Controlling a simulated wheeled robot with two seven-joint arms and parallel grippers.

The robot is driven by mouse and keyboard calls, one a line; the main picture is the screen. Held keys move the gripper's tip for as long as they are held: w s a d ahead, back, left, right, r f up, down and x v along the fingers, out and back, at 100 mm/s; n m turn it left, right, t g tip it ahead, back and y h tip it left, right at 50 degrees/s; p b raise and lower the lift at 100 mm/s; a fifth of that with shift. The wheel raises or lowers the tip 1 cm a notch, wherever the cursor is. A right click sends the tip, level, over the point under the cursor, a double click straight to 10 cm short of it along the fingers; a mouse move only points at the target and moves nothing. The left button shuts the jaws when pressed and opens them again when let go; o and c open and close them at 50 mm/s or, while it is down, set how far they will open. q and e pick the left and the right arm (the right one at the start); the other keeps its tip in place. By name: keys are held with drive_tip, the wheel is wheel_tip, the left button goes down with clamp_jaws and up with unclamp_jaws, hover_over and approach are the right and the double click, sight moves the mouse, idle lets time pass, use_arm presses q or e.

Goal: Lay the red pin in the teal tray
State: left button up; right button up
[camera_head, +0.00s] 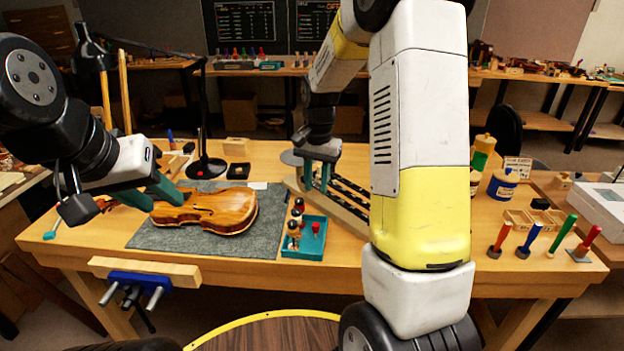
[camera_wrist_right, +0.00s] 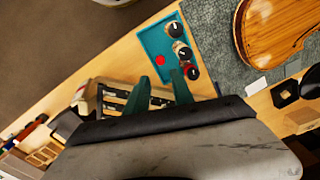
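The teal tray (camera_head: 290,254) sits on the bench at the right edge of the grey mat, and it also shows in the right wrist view (camera_wrist_right: 150,40). A red pin (camera_head: 315,228) with a round top stands inside it, seen in the right wrist view as a red disc (camera_wrist_right: 160,60). Several dark-topped pieces (camera_head: 293,227) stand in a row along the tray's left side. My right gripper (camera_head: 317,186) is open and empty, above and behind the tray; its fingers (camera_wrist_right: 160,78) point toward the tray. My left gripper (camera_head: 150,197) appears open, over the violin's neck end.
The violin (camera_head: 232,207) lies on the grey mat (camera_head: 155,238). A slotted wooden rack (camera_head: 350,205) is right of the tray. A black lamp (camera_head: 206,167) stands behind the mat. Coloured-handled tools (camera_head: 535,235) and jars (camera_head: 503,184) stand at the right. A vise (camera_head: 135,285) is at the front edge.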

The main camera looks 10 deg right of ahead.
drive_tip(key=s+r+n+t+y, duration=0.1)
drive_tip(key=s+r+n+t, duration=0.2)
drive_tip(key=s+r, duration=0.8)
drive_tip(key=s+a+r+n+t, duration=0.1)
drive_tip(key=s+r+n, duration=0.1)
drive_tip(key=s, duration=0.4)
drive_tip(key=s+a+r+n+t+y, duration=0.1)
drive_tip(key=s+r+n, duration=0.1)
drive_tip(key=s, duration=0.4)
drive_tip(key=shift+s+r+t, duration=0.15)
drive_tip(key=shift+r+t, duration=0.25)
drive_tip(key=shift+r, duration=0.25)
